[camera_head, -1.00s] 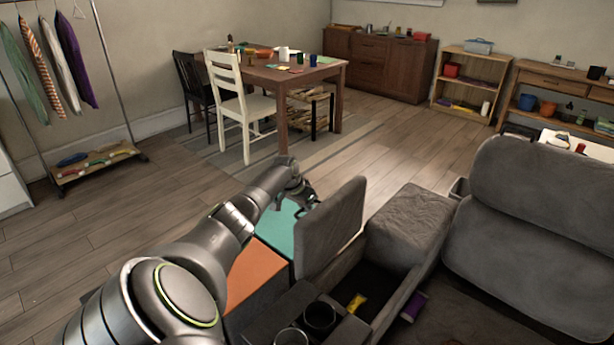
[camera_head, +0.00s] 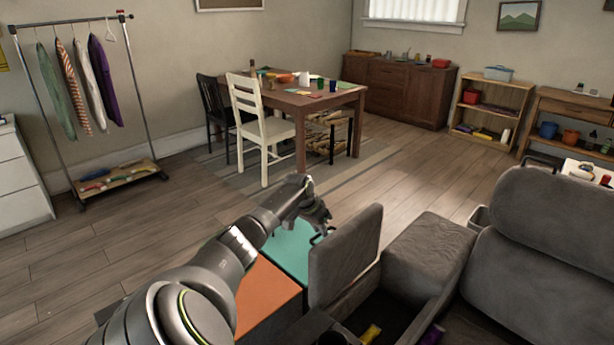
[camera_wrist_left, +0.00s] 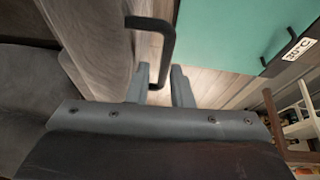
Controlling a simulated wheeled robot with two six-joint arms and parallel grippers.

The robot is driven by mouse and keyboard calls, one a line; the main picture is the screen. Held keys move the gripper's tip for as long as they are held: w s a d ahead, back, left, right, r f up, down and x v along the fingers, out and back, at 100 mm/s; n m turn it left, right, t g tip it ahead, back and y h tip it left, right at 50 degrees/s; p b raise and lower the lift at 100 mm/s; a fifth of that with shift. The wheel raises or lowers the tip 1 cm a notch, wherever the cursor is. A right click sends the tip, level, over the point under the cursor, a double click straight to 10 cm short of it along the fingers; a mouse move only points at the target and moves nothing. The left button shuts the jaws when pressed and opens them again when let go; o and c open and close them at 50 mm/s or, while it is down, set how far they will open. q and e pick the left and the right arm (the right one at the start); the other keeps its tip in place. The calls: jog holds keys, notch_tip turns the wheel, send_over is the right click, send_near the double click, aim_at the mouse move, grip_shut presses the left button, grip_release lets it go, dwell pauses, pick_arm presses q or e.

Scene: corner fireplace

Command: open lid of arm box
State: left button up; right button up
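The arm box is the grey sofa's armrest compartment. Its grey padded lid (camera_head: 343,256) stands steeply raised, with the dark interior (camera_head: 398,312) showing behind it. My left gripper (camera_head: 322,228) is beside the lid's left face. In the left wrist view the lid (camera_wrist_left: 98,40) fills the upper left. A black bar handle (camera_wrist_left: 155,24) appears to come off the lid and bends down toward the fingers. My left gripper's fingers (camera_wrist_left: 161,88) are apart, with floor visible between them and the handle's end near the gap. Contact is unclear. My right gripper is not in view.
A teal panel (camera_head: 290,248) and an orange panel (camera_head: 265,298) lie left of the lid. A yellow item (camera_head: 370,333) is in the box. The grey sofa seat back (camera_head: 550,245) is at right. A white chair (camera_head: 262,130) and dining table (camera_head: 310,102) stand beyond open floor.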

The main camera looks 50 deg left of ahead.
pick_arm(q)
jog(key=v, duration=1.4)
